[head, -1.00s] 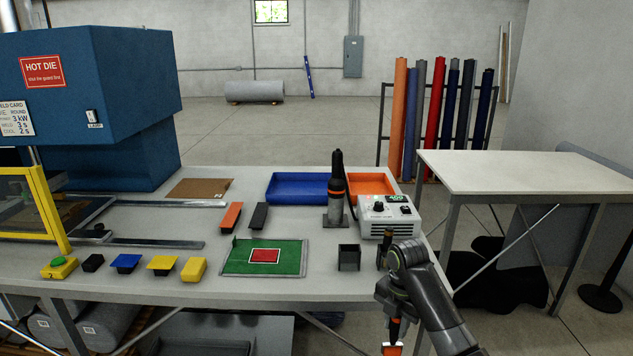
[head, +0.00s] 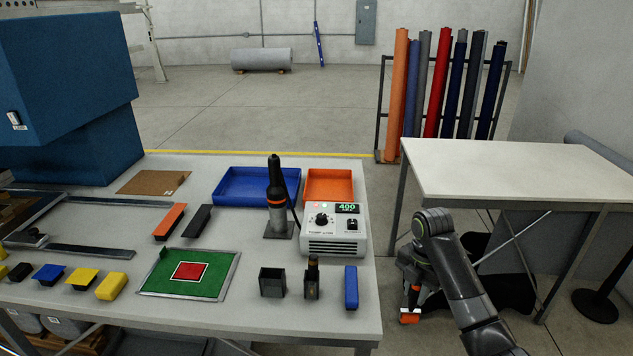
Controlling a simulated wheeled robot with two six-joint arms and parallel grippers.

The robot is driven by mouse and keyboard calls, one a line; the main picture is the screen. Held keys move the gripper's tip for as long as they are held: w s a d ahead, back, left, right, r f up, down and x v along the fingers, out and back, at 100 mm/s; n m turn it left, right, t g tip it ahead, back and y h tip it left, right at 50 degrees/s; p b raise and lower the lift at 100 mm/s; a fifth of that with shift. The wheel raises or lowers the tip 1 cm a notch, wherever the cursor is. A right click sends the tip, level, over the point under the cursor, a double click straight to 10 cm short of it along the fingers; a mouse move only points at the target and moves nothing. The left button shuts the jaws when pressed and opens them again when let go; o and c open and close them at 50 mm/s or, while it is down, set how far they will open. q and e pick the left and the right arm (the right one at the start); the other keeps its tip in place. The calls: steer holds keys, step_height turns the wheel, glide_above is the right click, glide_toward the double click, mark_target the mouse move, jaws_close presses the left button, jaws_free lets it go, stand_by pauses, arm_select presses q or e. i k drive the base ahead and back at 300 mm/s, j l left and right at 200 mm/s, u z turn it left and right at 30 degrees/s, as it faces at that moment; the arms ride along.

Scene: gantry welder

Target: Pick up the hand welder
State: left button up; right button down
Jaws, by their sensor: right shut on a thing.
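The hand welder (head: 276,183), black with an orange ring and a silver lower part, stands upright in its stand on the bench, left of the white control box (head: 334,230) that shows 400. My right gripper (head: 411,304) is beyond the bench's right edge, low and apart from the welder. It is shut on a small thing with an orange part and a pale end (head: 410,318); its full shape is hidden. My left gripper is out of view.
On the bench (head: 220,318) are a blue tray (head: 232,199), an orange tray (head: 330,198), a green mat (head: 160,282), an empty dark holder (head: 272,287), another holder (head: 312,291) with a tool and a blue block (head: 351,287). A white table (head: 500,165) stands to the right.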

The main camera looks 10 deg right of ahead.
mark_target(276, 196)
steer(key=i+l, duration=0.15)
steer(key=l, duration=0.25)
steer(key=i+l, duration=0.1)
steer(key=l, duration=0.3)
steer(key=i+l, duration=0.15)
steer(key=l, duration=0.25)
steer(key=i+l, duration=0.1)
steer(key=l, duration=0.3)
steer(key=i+l, duration=0.15)
steer(key=l, duration=0.25)
steer(key=i+l, duration=0.15)
steer(key=l, duration=0.2)
steer(key=i+l, duration=0.2)
steer(key=l, duration=0.15)
steer(key=i+l, duration=0.2)
steer(key=l, duration=0.2)
steer(key=i+l+z, duration=0.1)
steer(key=l, duration=0.25)
steer(key=i, duration=0.1)
